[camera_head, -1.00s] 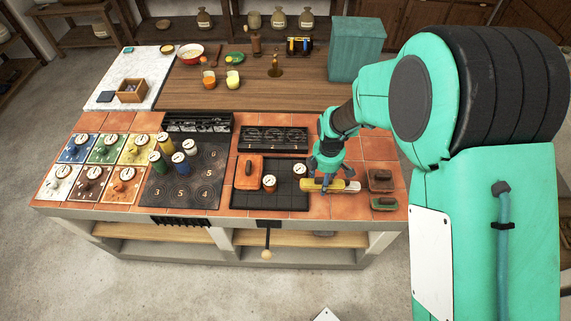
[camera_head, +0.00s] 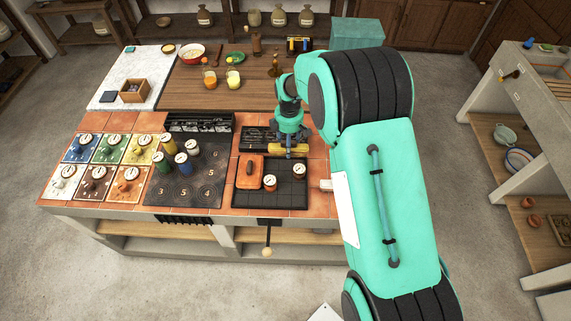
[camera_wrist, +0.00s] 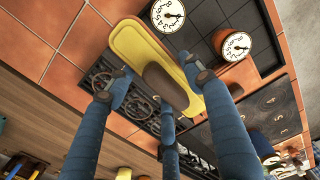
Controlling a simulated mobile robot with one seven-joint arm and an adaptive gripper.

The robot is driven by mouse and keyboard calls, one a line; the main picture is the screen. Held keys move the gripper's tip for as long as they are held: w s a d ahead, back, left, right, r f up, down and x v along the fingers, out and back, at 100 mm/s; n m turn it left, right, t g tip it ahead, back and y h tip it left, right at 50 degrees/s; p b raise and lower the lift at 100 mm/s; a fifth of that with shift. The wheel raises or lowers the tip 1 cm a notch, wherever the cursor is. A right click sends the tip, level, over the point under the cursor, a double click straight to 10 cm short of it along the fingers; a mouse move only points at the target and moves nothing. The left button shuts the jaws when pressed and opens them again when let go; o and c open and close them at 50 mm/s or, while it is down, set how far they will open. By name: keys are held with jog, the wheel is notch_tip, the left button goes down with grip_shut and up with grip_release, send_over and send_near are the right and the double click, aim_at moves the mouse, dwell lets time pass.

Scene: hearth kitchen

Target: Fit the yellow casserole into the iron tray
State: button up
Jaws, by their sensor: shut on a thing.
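My gripper (camera_head: 290,138) is shut on the yellow casserole (camera_head: 276,149), a long rounded dish with a brown knob on top. The casserole is above the back of the iron tray (camera_head: 294,201), near the black grate. In the wrist view my blue fingers (camera_wrist: 152,82) close around the casserole (camera_wrist: 130,42), and its brown knob lies between them. The tray is a dark gridded square.
A black grate (camera_head: 252,136) lies behind the tray. A dark numbered hob (camera_head: 197,191) with several dialled canisters is to the left, beside coloured dial tiles (camera_head: 92,172). My arm hides the counter's right end.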

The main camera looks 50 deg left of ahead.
jog(key=shift+a+r, duration=0.1)
jog(key=shift+a, duration=0.75)
jog(key=shift+f, duration=3.15)
jog(key=shift+f, duration=1.85)
jog(key=shift+f, duration=0.2)
jog(key=o, duration=1.5)
jog(key=shift+s, duration=0.1)
jog(key=shift+c, duration=0.2)
jog(key=shift+r, duration=0.2)
